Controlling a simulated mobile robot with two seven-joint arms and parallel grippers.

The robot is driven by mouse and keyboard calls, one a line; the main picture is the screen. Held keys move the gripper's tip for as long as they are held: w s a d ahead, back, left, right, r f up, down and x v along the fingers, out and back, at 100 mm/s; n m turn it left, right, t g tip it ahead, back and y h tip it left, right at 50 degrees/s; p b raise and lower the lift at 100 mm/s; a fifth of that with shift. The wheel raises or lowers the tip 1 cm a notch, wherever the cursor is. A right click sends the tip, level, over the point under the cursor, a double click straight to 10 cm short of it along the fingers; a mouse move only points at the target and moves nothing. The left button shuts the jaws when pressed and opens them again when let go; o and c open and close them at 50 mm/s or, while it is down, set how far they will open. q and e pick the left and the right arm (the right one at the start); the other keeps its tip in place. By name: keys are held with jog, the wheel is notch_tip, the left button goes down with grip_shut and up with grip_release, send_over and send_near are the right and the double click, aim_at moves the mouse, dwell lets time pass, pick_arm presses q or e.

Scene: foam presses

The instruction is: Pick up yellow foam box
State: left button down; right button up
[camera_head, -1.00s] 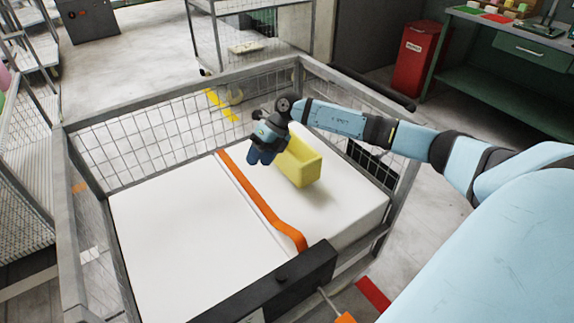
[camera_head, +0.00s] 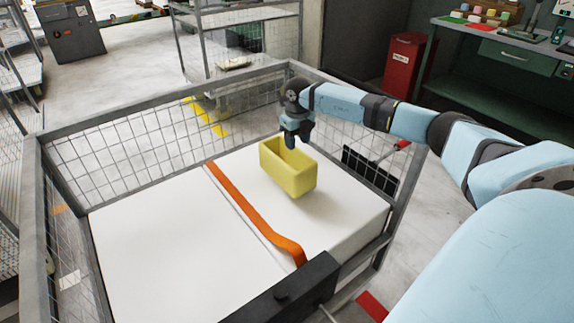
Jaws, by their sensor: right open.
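The yellow foam box (camera_head: 288,170) stands open side up on the right white foam block, near the back of the wire cage. My right gripper (camera_head: 291,143) is at the box's far side, fingers pointing down, just above or behind its far rim. The fingers are open, and the box's wall partly hides what lies beyond them. I cannot tell whether they touch the box. My left gripper is out of view.
The wire-mesh cage (camera_head: 128,124) has a grey frame around the white foam (camera_head: 150,240). An orange strap (camera_head: 243,208) lies across the foam to the left of the box. A red bin (camera_head: 404,68) and a green workbench (camera_head: 480,80) stand behind at the right.

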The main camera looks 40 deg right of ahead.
aim_at(297, 148)
notch_tip(297, 148, down, 5)
jog(key=shift+f+b, duration=0.1)
jog(key=shift+b, duration=0.55)
grip_shut()
